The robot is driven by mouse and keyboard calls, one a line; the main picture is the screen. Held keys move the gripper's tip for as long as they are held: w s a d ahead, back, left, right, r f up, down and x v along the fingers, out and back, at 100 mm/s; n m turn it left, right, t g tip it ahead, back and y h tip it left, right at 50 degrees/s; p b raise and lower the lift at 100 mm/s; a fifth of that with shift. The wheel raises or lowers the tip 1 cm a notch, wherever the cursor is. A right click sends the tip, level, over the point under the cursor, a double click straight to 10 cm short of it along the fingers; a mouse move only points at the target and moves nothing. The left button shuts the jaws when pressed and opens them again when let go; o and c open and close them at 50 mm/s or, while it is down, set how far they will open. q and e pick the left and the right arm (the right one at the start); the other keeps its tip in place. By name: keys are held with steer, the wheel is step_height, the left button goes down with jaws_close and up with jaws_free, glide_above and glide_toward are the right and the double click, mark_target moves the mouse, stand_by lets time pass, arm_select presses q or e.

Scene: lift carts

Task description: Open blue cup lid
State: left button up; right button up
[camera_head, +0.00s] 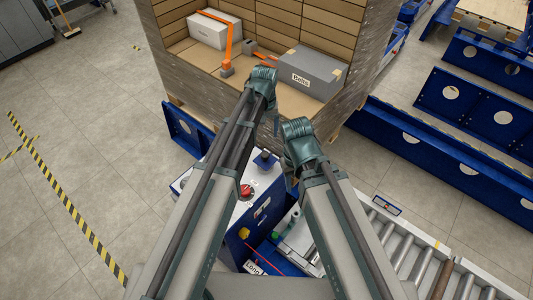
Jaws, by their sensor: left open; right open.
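A dark blue cup-like piece (265,158) stands on the white top of a blue-sided machine (268,207), low in the middle. It is small, and I cannot tell whether its lid is shut. My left gripper (276,123) is open and seems to hang above and beyond this piece, mostly hidden by my arm. My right gripper (291,184) is open, lower and right of the piece, partly hidden by my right arm. I see nothing held in either gripper.
A red knob (245,191) sits on the machine top near the blue piece. A roller conveyor (405,246) is at lower right; floor is clear at left.

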mark_target(265, 154)
arm_select(q)
step_height(265, 154, down, 14)
steer(key=b, duration=1.3)
steer(key=shift+r+b, duration=0.1)
steer(key=shift+b, duration=0.2)
steer(key=shift+r, duration=0.1)
steer(key=shift+c, duration=0.3)
jaws_close()
